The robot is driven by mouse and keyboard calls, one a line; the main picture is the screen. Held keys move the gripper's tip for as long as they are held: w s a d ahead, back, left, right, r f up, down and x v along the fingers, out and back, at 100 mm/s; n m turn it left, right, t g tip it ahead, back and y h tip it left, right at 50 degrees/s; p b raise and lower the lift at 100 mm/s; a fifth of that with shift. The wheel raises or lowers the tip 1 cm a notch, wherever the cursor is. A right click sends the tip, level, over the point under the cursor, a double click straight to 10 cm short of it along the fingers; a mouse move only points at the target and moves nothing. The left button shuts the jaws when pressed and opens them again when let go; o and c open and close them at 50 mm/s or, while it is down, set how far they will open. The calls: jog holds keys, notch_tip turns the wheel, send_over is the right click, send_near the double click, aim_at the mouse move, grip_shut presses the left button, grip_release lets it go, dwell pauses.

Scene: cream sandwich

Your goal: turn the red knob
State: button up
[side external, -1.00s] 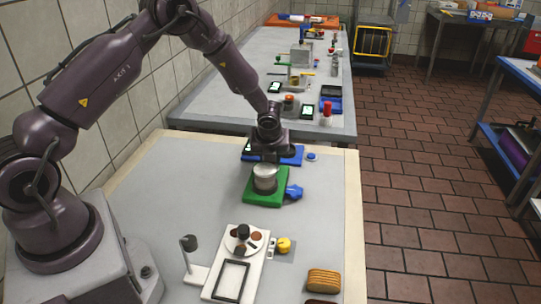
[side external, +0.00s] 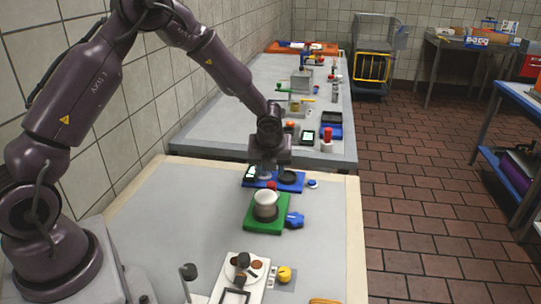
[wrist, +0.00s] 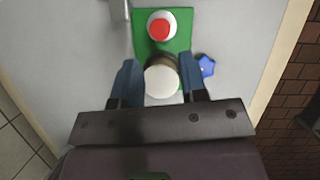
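The red knob (wrist: 159,29) shows in the wrist view as a red cap on a round white base at the far part of a green board (wrist: 180,43). In the side view the red knob (side external: 271,185) peeks out behind a white round pot (side external: 265,206) on the green board (side external: 256,226). My gripper (wrist: 160,76) is open, its two dark fingers apart, with the pot's white top (wrist: 160,84) seen between them. In the side view my gripper (side external: 268,173) hangs above the far side of the board; its exact height is unclear.
A blue knob (side external: 295,219) sticks out to the right of the green board. A blue board (side external: 291,186) lies just beyond. A white board (side external: 256,267) with small items and a yellow knob (side external: 285,274) lies nearer. The table's right strip is clear.

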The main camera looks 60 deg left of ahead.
jog(key=v, duration=0.5)
jog(key=shift+o, duration=0.4)
jog(key=shift+o, duration=1)
jog(key=shift+s+a+f, duration=0.1)
jog(key=shift+a, duration=0.25)
jog(key=n+g+h, duration=0.2)
jog(key=n, duration=0.8)
send_over(271, 184)
notch_tip(271, 184, down, 12)
jog(key=n+h, duration=0.1)
jog(key=n, duration=0.6)
jog(key=shift+n+g+h, duration=0.4)
